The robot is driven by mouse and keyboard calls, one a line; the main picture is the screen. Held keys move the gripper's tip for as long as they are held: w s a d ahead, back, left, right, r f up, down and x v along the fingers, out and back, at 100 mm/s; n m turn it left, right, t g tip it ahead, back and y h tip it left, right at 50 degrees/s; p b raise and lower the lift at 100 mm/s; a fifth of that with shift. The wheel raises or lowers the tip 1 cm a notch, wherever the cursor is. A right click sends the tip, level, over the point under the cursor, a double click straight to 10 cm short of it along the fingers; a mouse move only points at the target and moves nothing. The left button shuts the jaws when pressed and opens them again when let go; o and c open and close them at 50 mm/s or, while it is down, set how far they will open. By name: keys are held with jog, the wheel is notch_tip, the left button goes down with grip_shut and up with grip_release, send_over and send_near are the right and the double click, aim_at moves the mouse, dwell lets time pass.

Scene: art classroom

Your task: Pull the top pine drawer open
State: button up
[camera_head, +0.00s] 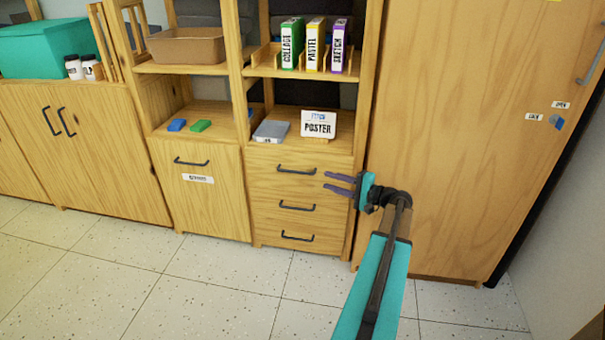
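The top pine drawer (274,173) is the uppermost of three in a shelf unit. It looks shut, with its front flush with the others. Its dark bar handle (296,171) runs across the upper part of the front. My gripper (325,181) has two purple fingers that point left, with a gap between them. They are just right of the handle in the picture and look empty. I cannot tell how far they stand in front of the drawer front.
Two lower drawers (295,207) sit below. Above them a shelf holds a poster sign (318,124) and a grey box (271,131). A tall wooden cabinet (470,140) stands close on the right. The speckled floor (220,290) in front is clear.

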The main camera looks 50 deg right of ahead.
aim_at(302, 173)
jog(key=w+b, duration=0.1)
jog(key=w, duration=0.3)
jog(key=w+a+b, duration=0.1)
jog(key=w, duration=0.3)
jog(key=w+a+f, duration=0.1)
jog(key=w, duration=0.3)
jog(key=shift+w+a+b, duration=0.1)
jog(key=shift+w+b, duration=0.3)
jog(key=shift+c, duration=0.3)
grip_shut()
